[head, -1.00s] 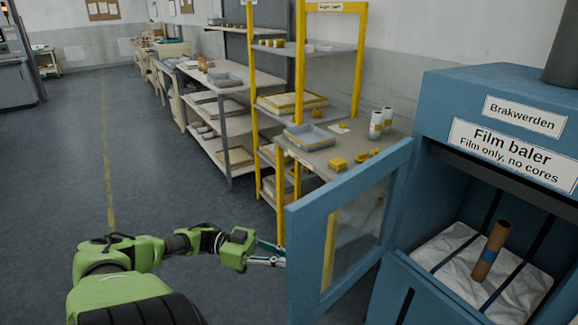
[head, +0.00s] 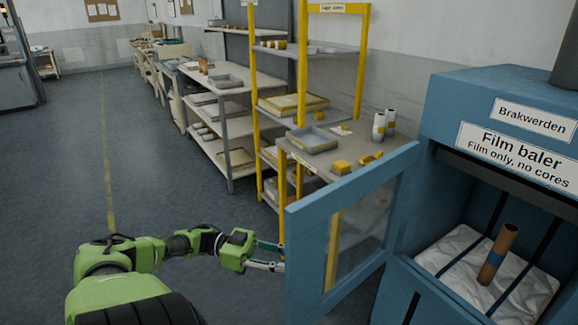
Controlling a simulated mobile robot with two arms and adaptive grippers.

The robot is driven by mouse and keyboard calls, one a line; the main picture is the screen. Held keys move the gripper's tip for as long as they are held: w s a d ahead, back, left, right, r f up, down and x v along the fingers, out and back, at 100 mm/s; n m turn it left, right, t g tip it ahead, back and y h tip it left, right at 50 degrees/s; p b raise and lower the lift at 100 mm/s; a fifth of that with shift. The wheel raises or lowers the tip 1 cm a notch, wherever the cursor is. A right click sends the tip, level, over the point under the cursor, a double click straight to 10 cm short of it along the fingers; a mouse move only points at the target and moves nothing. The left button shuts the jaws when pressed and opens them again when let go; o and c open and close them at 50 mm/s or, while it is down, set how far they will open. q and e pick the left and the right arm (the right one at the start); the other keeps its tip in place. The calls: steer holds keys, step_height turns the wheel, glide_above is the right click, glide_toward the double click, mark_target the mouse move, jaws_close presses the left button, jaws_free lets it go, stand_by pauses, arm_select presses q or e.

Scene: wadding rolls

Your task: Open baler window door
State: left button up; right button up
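The blue film baler (head: 440,105) stands at the right. Its framed window door (head: 291,258) is swung out to the left, wide open, and the baler's opening is exposed. A brown cardboard core (head: 498,255) with a blue band leans on white film inside. My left gripper (head: 284,256) is at the door's outer left edge. Its two fingers show apart, but their tips reach the door edge and are partly hidden there; I cannot tell whether they touch it. My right gripper is not in view.
A yellow-posted shelf (head: 362,70) stands behind the door, with a grey tray (head: 313,140), white rolls (head: 379,127) and yellow items on it. More shelving (head: 215,90) runs back along the wall. The grey floor (head: 60,190) at the left is clear.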

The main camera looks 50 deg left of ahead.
arm_select(q)
steer(key=v, duration=1.2)
stand_by(0.6)
steer(key=w+d+f+n+t+y, duration=0.2)
steer(key=w+f+y, duration=0.15)
steer(key=f, duration=0.65)
steer(key=w+d+f+n+t+y, duration=0.1)
steer(key=w+d+f+n+y, duration=0.2)
steer(key=f, duration=0.8)
steer(key=s+d+f+n+g+y, duration=0.1)
steer(key=s+d+f+y, duration=0.2)
steer(key=f, duration=0.5)
steer(key=s+d+f+n+g+y, duration=0.1)
steer(key=s+d+f+y, duration=0.15)
steer(key=f, duration=0.65)
steer(key=s+d+f+n+g+y, duration=0.1)
steer(key=s+d+f+g+y, duration=0.3)
steer(key=s+d+f, duration=0.65)
steer(key=s+d+f+g, duration=0.3)
steer(key=s+d, duration=0.3)
steer(key=s, duration=0.1)
steer(key=s+d+f+g+h, duration=0.1)
steer(key=s+d+f+g, duration=0.2)
steer(key=s+d, duration=0.3)
steer(key=shift+s+d+f+g+h, duration=0.35)
steer(key=shift+s+f, duration=0.2)
steer(key=shift+s, duration=0.35)
